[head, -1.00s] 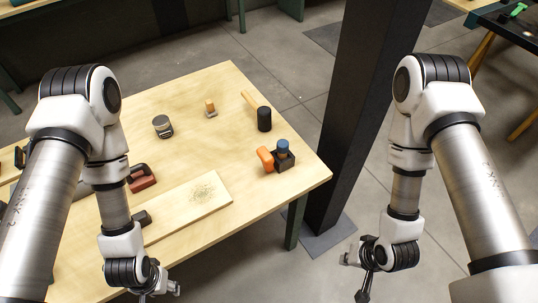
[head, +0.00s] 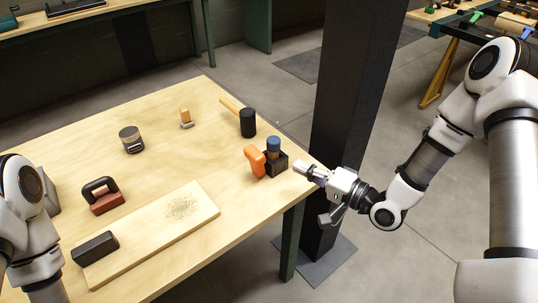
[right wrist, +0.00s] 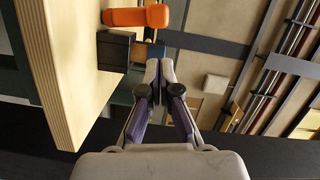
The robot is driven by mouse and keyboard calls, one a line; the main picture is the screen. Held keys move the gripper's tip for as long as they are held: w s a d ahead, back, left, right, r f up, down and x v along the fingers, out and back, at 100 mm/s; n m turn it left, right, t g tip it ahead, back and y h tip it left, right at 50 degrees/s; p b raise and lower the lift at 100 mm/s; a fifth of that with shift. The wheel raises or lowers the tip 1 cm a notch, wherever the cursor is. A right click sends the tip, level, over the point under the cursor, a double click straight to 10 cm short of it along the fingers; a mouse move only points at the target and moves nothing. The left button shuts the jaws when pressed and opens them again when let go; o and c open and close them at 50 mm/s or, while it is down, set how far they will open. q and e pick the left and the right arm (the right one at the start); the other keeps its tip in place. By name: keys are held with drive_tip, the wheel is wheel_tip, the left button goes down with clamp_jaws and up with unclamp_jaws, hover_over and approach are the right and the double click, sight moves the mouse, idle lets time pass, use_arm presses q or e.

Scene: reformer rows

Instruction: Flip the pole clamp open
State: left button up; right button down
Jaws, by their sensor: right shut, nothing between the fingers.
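The pole clamp, as I take it, is a black block (head: 276,164) with an orange lever (head: 256,160) and a blue round top (head: 273,146), at the table's right corner. The lever stands out on the left side of the block. In the right wrist view the lever (right wrist: 137,17) and black block (right wrist: 113,50) show upper left, beyond the fingers. My right gripper (head: 302,168) is shut and empty, just right of the block and apart from it; its closed fingertips (right wrist: 160,70) show in the wrist view. My left gripper is out of view below the head picture.
The wooden table (head: 150,88) also holds a black-headed mallet (head: 248,122), a round tin (head: 131,140), a red-and-black tool (head: 103,196) and a pale board (head: 150,235) with a black block. A dark post (head: 345,110) stands behind my right gripper.

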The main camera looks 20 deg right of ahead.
sight(259, 161)
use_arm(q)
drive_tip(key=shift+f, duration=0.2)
use_arm(e)
drive_tip(key=x, duration=1)
